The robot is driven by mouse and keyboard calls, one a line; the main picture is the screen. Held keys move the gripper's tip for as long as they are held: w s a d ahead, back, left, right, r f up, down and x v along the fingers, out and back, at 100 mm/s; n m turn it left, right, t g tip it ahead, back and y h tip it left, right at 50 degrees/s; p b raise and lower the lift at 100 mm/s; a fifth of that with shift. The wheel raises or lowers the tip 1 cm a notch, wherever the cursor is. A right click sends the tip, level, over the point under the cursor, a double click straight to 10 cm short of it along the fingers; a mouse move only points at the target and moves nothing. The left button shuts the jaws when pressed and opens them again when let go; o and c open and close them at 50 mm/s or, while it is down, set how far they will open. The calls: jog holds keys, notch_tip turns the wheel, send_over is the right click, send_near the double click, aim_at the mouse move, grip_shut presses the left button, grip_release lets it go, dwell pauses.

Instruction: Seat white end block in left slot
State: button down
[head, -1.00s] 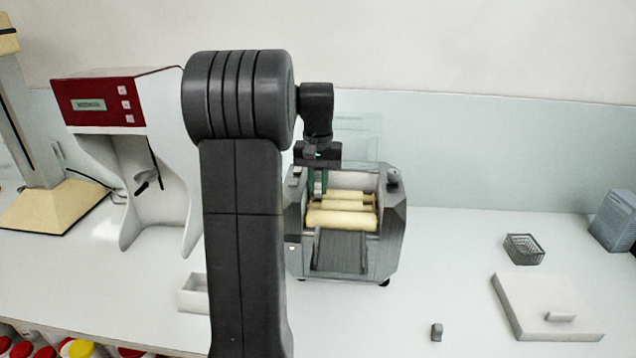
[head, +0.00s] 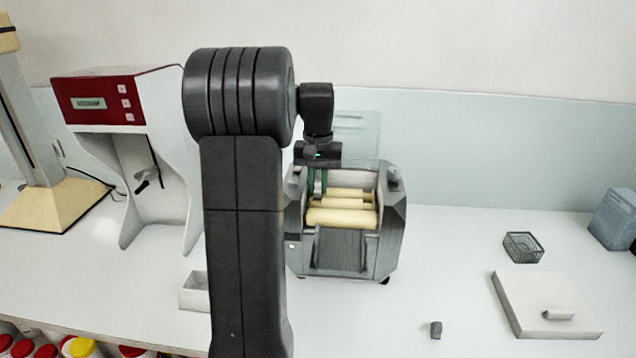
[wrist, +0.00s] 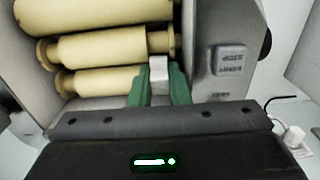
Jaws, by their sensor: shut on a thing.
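The mill (head: 396,232) stands on the bench with several cream rollers (head: 342,217) lying across it. My gripper (head: 317,182) is over the left end of the rollers in the head view, pointing down. In the wrist view its green fingers (wrist: 159,84) are shut on the white end block (wrist: 158,68). The block is upright between the fingertips, close to the roller ends and the mill's side wall with the button (wrist: 229,60). The left slot is not clearly visible, and I cannot tell whether the block touches it.
A white board (head: 540,300) with a small pale block (head: 558,315) lies at the right. A small grey block (head: 436,329) and a wire basket (head: 523,247) are nearby. A red-and-white machine (head: 120,100) and a white tray (head: 194,292) are at the left.

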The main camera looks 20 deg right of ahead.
jog(key=shift+f, duration=0.1)
jog(key=c, duration=1.5)
grip_release()
jog(key=shift+o, duration=1)
jog(key=shift+s+d, duration=0.1)
jog(key=shift+d, duration=0.1)
jog(key=shift+a, duration=0.1)
jog(key=shift+r, duration=0.25)
notch_tip(320, 180, up, 13)
jog(key=shift+r+b, duration=0.15)
jog(key=shift+b, duration=0.15)
